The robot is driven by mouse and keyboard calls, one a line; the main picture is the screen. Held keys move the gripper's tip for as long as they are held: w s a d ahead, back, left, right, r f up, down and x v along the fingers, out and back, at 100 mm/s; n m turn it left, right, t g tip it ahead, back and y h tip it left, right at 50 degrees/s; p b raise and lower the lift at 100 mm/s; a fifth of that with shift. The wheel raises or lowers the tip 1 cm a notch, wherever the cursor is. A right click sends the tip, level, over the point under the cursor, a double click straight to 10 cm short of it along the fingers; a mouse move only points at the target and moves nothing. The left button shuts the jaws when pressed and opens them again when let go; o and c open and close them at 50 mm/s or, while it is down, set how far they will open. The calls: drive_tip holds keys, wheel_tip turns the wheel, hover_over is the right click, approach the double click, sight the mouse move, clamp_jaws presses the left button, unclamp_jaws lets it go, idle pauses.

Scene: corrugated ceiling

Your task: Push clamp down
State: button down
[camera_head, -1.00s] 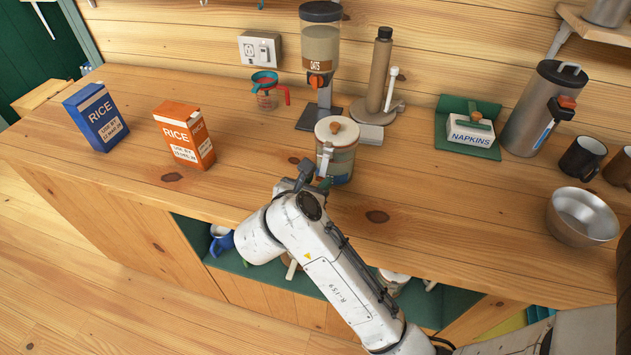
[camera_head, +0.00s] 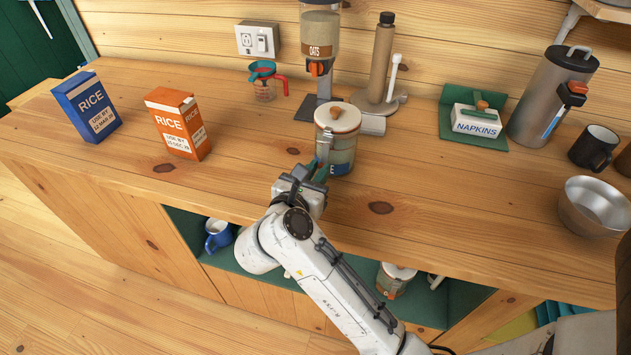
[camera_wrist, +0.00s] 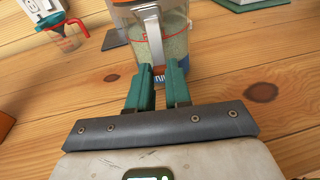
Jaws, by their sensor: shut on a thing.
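A glass canister (camera_head: 343,155) with a pale lid (camera_head: 338,116) and wooden knob stands upright on the counter. A metal clamp (camera_head: 325,143) runs down its near left side from the lid; it also shows in the wrist view (camera_wrist: 150,22). My gripper (camera_head: 318,168) is low at the canister's front left. In the wrist view my two green fingers (camera_wrist: 160,72) straddle the clamp's lower end in front of the canister and are shut on it. The fingers partly hide the clamp's tip and the canister's label.
An orange rice box (camera_head: 179,122) and a blue one (camera_head: 88,106) stand to the left. A measuring cup (camera_head: 264,85), oats dispenser (camera_head: 319,45) and paper-towel holder (camera_head: 380,65) are behind. Napkins (camera_head: 475,122) and a metal bowl (camera_head: 592,207) lie right.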

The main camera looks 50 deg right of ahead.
drive_tip(key=shift+d+f+h+b, duration=0.2)
drive_tip(key=shift+f+h+b, duration=0.3)
drive_tip(key=shift+b, duration=0.4)
drive_tip(key=shift+w+d+r+h+b, duration=0.1)
drive_tip(key=shift+d+r+h+b, duration=0.05)
drive_tip(key=shift+h+b, duration=0.2)
drive_tip(key=c, duration=1)
unclamp_jaws()
drive_tip(key=shift+c, duration=0.2)
drive_tip(key=shift+t, duration=0.3)
drive_tip(key=b+v, duration=0.1)
drive_tip(key=v, duration=1)
drive_tip(key=shift+b, duration=0.4)
